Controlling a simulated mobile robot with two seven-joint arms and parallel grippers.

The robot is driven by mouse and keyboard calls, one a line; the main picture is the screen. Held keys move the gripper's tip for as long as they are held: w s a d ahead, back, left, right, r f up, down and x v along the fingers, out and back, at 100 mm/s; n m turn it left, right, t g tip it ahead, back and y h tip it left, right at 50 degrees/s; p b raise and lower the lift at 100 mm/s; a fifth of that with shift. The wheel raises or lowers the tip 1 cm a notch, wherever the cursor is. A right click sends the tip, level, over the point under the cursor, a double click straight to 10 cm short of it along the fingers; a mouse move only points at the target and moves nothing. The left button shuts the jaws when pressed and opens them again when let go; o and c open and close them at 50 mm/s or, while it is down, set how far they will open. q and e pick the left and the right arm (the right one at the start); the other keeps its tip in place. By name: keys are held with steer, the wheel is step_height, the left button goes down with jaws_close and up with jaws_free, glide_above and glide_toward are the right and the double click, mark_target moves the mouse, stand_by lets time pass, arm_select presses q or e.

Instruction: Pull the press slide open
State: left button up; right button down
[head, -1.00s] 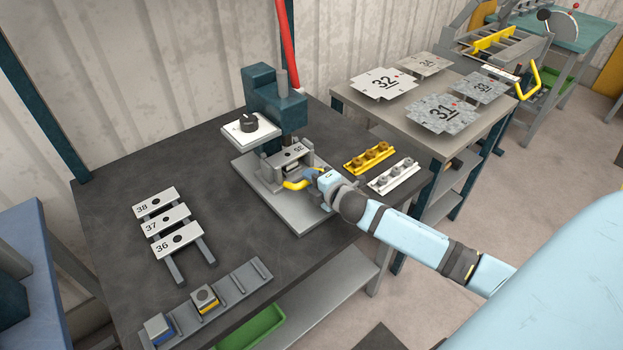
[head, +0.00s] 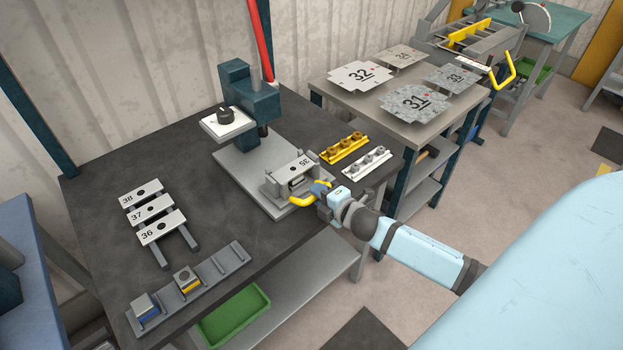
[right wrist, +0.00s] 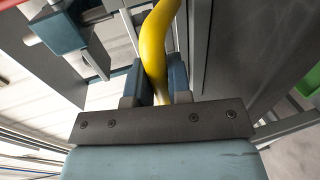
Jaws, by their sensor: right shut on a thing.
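The press (head: 251,110) is a dark teal frame on a grey base plate (head: 231,163). Its slide (head: 288,176) is a grey block carriage carrying the plate marked 35, and sits at the front end of the base, clear of the press head. A yellow handle (head: 302,201) sticks out from the slide's front. My right gripper (head: 320,190) is shut on the yellow handle. The right wrist view shows the handle (right wrist: 157,45) between the two blue fingers (right wrist: 157,82). My left gripper is not in view.
Plates 36, 37 and 38 (head: 151,210) lie on a rack at the left of the dark table (head: 100,185). A grey rail (head: 215,278) with two blocks is at the front. Yellow (head: 344,149) and white (head: 367,162) knobbed strips lie right of the press. A second table (head: 336,85) holds numbered sheets.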

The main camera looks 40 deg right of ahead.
steer(key=shift+s+f, duration=0.1)
steer(key=shift+f, duration=0.05)
steer(key=c, duration=1.1)
jaws_free()
steer(key=shift+s, duration=0.1)
steer(key=shift+o, duration=0.2)
steer(key=shift+s, duration=0.15)
steer(key=b+v, duration=0.1)
steer(key=v, duration=1.2)
steer(key=shift+s, duration=0.3)
steer(key=shift+d, duration=0.2)
